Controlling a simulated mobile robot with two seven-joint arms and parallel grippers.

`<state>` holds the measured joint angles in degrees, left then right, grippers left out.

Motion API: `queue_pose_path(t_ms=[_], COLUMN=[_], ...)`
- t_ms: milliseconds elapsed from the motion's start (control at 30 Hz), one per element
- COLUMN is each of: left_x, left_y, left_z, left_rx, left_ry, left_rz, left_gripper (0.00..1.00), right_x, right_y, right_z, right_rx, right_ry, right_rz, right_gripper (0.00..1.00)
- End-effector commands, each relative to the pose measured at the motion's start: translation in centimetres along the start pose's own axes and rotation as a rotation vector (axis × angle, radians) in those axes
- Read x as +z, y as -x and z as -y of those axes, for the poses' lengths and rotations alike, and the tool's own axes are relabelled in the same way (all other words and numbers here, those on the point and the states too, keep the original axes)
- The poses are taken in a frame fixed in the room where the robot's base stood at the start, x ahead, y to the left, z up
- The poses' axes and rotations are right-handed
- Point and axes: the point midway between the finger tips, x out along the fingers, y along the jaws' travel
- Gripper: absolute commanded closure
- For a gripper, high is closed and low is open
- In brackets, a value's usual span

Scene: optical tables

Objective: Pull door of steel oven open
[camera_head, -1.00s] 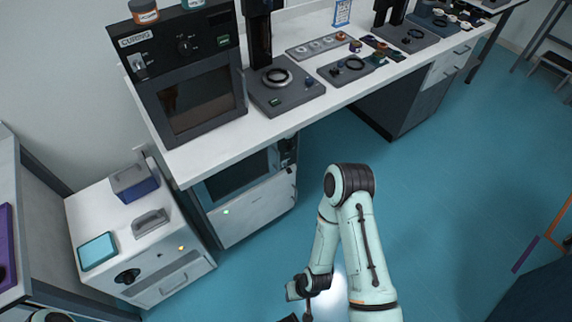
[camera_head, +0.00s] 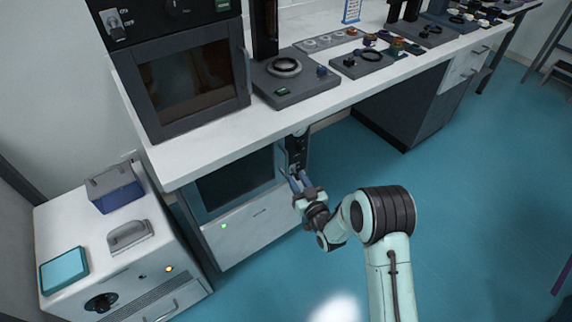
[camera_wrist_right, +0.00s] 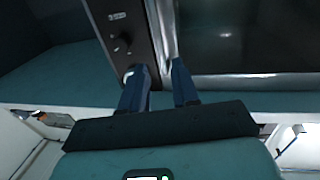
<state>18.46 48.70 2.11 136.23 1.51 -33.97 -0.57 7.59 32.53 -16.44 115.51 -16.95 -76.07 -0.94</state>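The steel oven sits under the white bench, its dark-windowed door (camera_head: 238,184) looking shut and its black control panel (camera_head: 297,150) to the right. In the right wrist view the door (camera_wrist_right: 240,35) is at the right and the panel with a knob (camera_wrist_right: 122,38) at the left. A vertical metal handle (camera_wrist_right: 163,35) runs along the door's edge. My right gripper (camera_head: 294,178) is at the handle. Its two blue fingers (camera_wrist_right: 160,76) are apart, one on each side of the handle's lower end; I cannot tell whether they touch it. My left gripper is out of view.
A black curing oven (camera_head: 185,85) and a hotplate-like device (camera_head: 297,82) stand on the bench (camera_head: 235,140) above. A white cabinet (camera_head: 125,265) with small boxes stands at the left.

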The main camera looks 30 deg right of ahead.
Motion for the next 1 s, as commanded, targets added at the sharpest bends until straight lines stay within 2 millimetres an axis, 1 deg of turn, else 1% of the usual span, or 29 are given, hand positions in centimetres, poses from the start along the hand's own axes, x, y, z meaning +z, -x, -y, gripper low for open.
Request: queue_pose_path(t_ms=[33, 167, 300, 400, 500, 600, 867, 900, 933, 967, 1000], left_x=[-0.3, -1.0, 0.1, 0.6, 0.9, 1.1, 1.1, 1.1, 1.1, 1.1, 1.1], left_y=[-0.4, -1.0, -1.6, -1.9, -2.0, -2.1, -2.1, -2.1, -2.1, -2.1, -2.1], left_z=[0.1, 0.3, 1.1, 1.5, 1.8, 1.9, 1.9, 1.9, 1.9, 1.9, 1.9], left_rx=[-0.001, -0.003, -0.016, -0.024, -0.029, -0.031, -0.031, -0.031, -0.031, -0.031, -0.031], left_ry=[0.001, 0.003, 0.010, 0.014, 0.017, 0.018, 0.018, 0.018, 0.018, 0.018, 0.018], left_rz=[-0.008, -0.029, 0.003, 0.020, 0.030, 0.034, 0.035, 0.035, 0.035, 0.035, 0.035], left_gripper=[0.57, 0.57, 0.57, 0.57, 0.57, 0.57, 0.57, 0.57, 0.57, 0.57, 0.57], right_x=[0.1, 0.2, 0.2, 0.2, 0.2, 0.1, 0.1, 0.1, 0.1, 0.1, 0.1], right_y=[-1.2, -4.0, -6.5, -7.6, -8.4, -8.7, -8.7, -8.7, -8.7, -8.7, -8.7], right_z=[0.1, 0.1, 0.1, 0.0, 0.0, 0.1, 0.0, 0.0, 0.0, 0.0, 0.0], right_rx=[-0.002, -0.002, 0.000, 0.000, 0.000, 0.000, 0.000, 0.000, 0.000, 0.000, 0.000], right_ry=[0.001, 0.000, 0.000, -0.001, -0.001, -0.001, -0.001, -0.001, -0.001, -0.001, -0.001], right_rz=[-0.003, -0.002, 0.000, 0.001, 0.002, 0.002, 0.003, 0.003, 0.003, 0.003, 0.003], right_gripper=[0.70, 0.70, 0.70, 0.70, 0.70, 0.70, 0.70, 0.83, 0.93, 1.00, 1.00])
